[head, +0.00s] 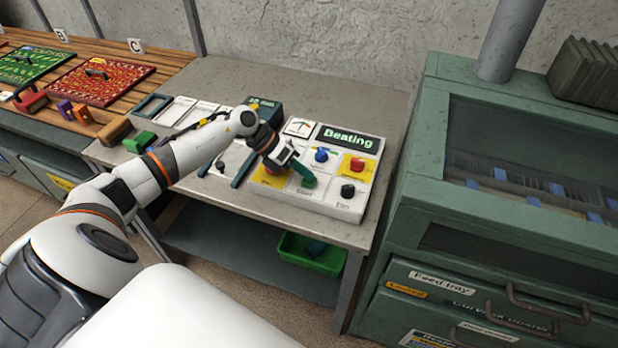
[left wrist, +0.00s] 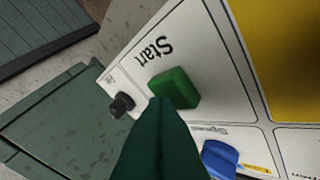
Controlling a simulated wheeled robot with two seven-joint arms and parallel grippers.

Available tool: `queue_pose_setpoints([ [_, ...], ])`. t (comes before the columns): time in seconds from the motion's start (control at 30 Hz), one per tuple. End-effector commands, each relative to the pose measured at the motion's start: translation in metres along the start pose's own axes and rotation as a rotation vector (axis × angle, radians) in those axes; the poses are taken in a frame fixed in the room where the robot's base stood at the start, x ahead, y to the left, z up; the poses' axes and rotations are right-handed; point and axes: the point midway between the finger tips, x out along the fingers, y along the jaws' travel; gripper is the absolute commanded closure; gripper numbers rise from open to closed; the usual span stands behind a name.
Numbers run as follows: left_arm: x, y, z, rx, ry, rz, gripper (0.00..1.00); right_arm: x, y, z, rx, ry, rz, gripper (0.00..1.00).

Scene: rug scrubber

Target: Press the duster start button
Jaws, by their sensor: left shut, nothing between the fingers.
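The green start button (left wrist: 175,88) sits on a white panel under the word "Start" in the left wrist view. My left gripper (left wrist: 161,103) is shut and empty, its dark green fingers pointing at the button. The fingertips overlap the button's near edge in that view; I cannot tell whether they touch it. In the head view my left gripper (head: 306,177) reaches down over the lower middle of the control panel (head: 325,205), largely covering the button area. The panel's display (head: 346,138) reads "Beating". My right gripper is not in view.
A black knob (head: 347,190), a blue knob (head: 321,155) and a red button (head: 358,164) on yellow surround the fingertips. A green cabinet (head: 405,220) stands close to the right. A green bin (head: 310,254) is below the bench.

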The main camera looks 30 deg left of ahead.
Motion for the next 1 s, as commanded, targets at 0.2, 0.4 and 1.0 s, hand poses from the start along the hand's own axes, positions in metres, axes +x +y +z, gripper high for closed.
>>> queue_pose_setpoints([
  [0.2,-0.009,0.007,-0.006,0.0,-0.001,0.0,1.0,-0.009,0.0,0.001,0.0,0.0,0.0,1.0],
  [0.4,-0.01,0.008,-0.007,0.0,-0.001,0.0,1.0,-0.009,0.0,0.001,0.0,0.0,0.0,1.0],
  [1.0,-0.036,0.025,-0.026,0.002,0.0,-0.001,1.0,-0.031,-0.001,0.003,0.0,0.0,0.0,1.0],
])
